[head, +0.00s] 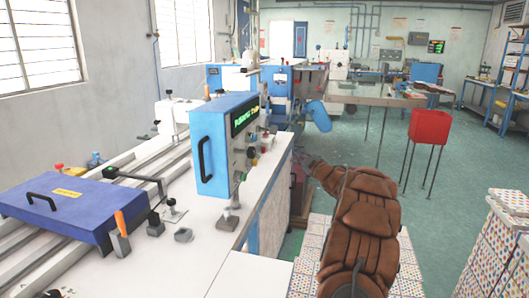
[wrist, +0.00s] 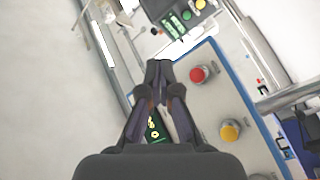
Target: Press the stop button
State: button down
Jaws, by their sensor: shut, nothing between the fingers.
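A red round button (wrist: 199,74) sits on a light panel with a blue edge in the wrist view, and is likely the stop button; I see no readable label. A yellow button (wrist: 230,131) is lower right of it on the same panel. My gripper (wrist: 158,68) is shut and empty, its tips left of the red button and apart from it in the picture. In the head view my gripper (head: 303,160) is small, at the end of my arm, right of the blue control box (head: 208,150). The box's small buttons are hard to tell apart there.
The control box stands on a white machine bed (head: 265,195). A green-lit display (wrist: 155,130) is partly hidden behind my fingers. A blue cover (head: 60,210) with a handle lies at left. A red bin (head: 429,127) stands on thin legs at right. Green floor is open beyond.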

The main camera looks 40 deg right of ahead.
aim_at(264, 150)
jog(key=shift+w, duration=0.1)
jog(key=w+a+b, duration=0.3)
jog(key=w+a, duration=0.2)
jog(key=w, duration=0.2)
dwell(0.4)
jog(key=shift+w+a, duration=0.15)
dwell(1.2)
jog(key=shift+w+a, duration=0.15)
jog(key=shift+w, duration=0.1)
jog(key=shift+w+a, duration=0.3)
jog(key=shift+w, duration=0.15)
dwell(1.0)
jog(key=shift+s+d, duration=0.1)
jog(key=shift+s, duration=0.05)
jog(key=shift+s+d, duration=0.4)
jog(key=shift+s, duration=0.25)
jog(key=shift+d, duration=0.1)
